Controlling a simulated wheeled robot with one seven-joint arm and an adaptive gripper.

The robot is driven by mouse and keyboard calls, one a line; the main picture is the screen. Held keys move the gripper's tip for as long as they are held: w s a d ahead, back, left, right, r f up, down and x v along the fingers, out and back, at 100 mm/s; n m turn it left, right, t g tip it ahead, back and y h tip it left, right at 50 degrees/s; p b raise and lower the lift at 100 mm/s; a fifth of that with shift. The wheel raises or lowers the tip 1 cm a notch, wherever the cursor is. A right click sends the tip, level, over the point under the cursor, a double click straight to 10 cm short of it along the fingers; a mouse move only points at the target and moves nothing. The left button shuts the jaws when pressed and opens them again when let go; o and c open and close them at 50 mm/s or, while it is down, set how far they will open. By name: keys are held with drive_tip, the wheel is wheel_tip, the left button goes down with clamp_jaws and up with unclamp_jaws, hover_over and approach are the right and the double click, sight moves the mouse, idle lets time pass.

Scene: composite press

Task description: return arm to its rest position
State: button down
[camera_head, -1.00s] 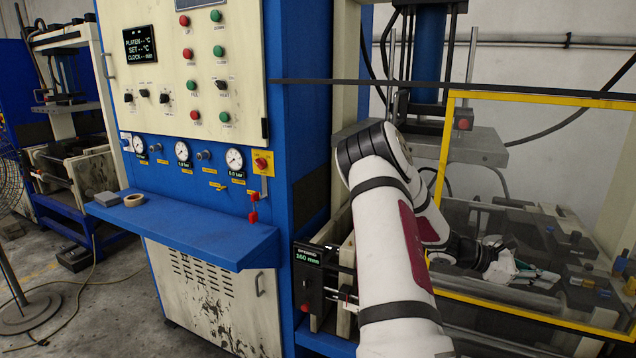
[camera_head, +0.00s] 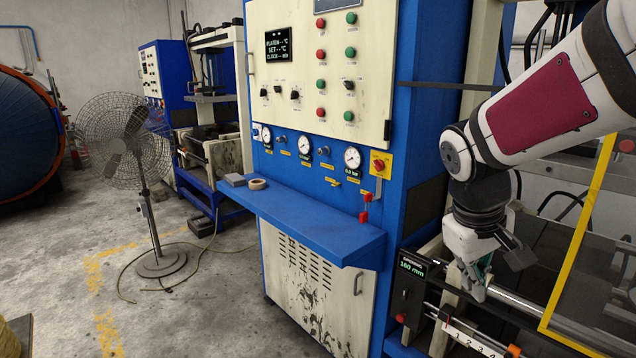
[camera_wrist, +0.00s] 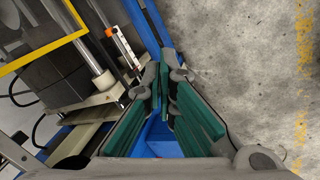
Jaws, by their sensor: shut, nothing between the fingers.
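My arm reaches in from the upper right of the head view and bends down at the wrist. My gripper (camera_head: 474,287) points downward in front of the press's lower frame, beside the opening readout (camera_head: 412,267) that shows 160 mm. In the wrist view the green-padded fingers (camera_wrist: 166,92) come together at their tips with nothing between them. The gripper is outside the yellow-edged guard (camera_head: 574,255), to its left. Part of the press opening is hidden behind my arm.
The blue shelf (camera_head: 310,222) of the control cabinet juts out left of my gripper, with a tape roll (camera_head: 257,184) on it. A numbered scale (camera_head: 470,337) lies below the gripper. A fan (camera_head: 150,200) stands at the left. Concrete floor between fan and cabinet is mostly clear.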

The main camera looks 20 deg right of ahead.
drive_tip(key=s+a+r+t+y, duration=0.2)
drive_tip(key=a, duration=0.8)
drive_tip(key=s+a+r+n+t+y, duration=0.1)
drive_tip(key=s+a+r+t, duration=0.1)
drive_tip(key=a, duration=0.7)
drive_tip(key=shift+s+a+r+t+y, duration=0.4)
drive_tip(key=shift+r, duration=0.05)
